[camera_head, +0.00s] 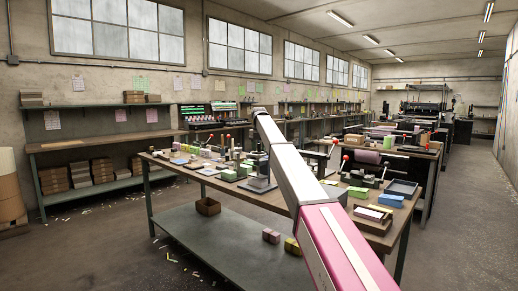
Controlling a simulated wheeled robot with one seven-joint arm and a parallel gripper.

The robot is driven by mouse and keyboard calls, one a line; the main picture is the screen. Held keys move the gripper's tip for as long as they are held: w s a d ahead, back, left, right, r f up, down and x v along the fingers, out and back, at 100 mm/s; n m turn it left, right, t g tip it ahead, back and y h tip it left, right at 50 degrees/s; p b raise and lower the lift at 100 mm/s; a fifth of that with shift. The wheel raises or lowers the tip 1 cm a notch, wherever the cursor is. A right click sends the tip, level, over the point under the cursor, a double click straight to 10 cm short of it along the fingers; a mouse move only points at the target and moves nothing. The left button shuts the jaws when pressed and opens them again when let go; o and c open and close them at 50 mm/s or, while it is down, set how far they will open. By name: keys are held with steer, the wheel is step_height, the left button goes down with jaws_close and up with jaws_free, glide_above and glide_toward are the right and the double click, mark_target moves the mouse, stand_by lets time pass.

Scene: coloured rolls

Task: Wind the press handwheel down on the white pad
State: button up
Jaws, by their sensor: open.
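A small press (257,184) with a pale grey base and a dark upright stands on the long wooden workbench, just left of my arm. Its handwheel is too small to make out, and my arm may cover part of it. A flat whitish piece (208,171) lies on the bench left of the press; I cannot tell whether it is the white pad. My arm reaches from the lower right up over the bench. My gripper is not visible; the arm's far end shows no fingers.
The workbench (228,188) is crowded with green and yellow blocks, red-knobbed levers and a blue box (390,200). A dark tray (402,187) sits at its right end. A lower shelf (215,243) holds an open brown box (207,206). Floor at left is mostly clear.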

jaws_close()
steer(key=shift+d+m, duration=0.1)
steer(key=shift+m, duration=0.2)
